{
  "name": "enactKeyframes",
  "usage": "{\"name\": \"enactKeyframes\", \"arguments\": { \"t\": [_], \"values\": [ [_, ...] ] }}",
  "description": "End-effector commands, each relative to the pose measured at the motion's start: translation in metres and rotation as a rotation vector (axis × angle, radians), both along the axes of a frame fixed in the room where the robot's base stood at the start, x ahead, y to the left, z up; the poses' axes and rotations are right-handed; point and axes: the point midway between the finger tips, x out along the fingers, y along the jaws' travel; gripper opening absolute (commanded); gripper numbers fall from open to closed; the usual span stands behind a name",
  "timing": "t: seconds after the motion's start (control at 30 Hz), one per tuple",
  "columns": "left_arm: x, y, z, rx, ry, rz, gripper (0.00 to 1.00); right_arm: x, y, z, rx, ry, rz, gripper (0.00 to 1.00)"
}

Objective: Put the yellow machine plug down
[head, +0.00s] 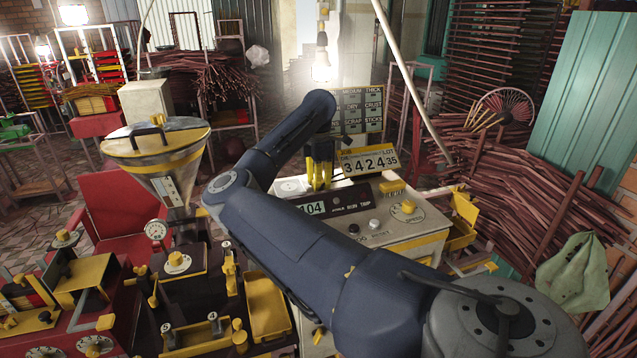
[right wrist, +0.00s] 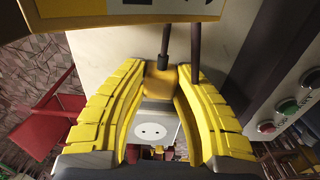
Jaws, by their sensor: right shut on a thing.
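My right gripper (head: 320,172) is over the back left of the pale machine top, pointing down. In the right wrist view its yellow fingers (right wrist: 160,88) are closed around a small yellow-orange block, the yellow machine plug (right wrist: 160,78). The plug is held between the fingertips, close over the pale surface; I cannot tell whether it touches it. In the head view the fingers hide the plug. My left gripper is not in view.
A number board (head: 368,162) stands close behind and right of my gripper. The control panel (head: 336,202), with buttons and a knob (head: 407,208), is in front. A hopper (head: 157,155) and red machine parts are at left; stick piles (head: 525,175) are at right.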

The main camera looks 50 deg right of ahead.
Motion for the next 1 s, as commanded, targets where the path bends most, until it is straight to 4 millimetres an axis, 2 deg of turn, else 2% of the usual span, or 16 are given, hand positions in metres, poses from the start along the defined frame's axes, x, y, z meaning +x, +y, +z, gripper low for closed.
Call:
{"name": "enactKeyframes", "arguments": {
  "t": [0.03,0.17,0.53,0.67,1.0],
  "values": [
    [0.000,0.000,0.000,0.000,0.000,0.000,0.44,0.000,0.000,0.000,0.000,0.000,0.000,0.32],
    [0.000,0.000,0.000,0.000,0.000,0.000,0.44,0.000,0.000,0.000,0.000,0.000,0.000,0.47],
    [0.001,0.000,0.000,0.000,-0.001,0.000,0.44,0.000,0.000,0.006,0.000,-0.002,0.000,0.48],
    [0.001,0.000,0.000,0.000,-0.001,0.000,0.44,0.001,0.000,0.022,0.000,-0.004,0.000,0.48],
    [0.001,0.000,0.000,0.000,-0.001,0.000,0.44,0.001,0.000,0.084,0.000,-0.004,0.001,0.48]
  ]
}}
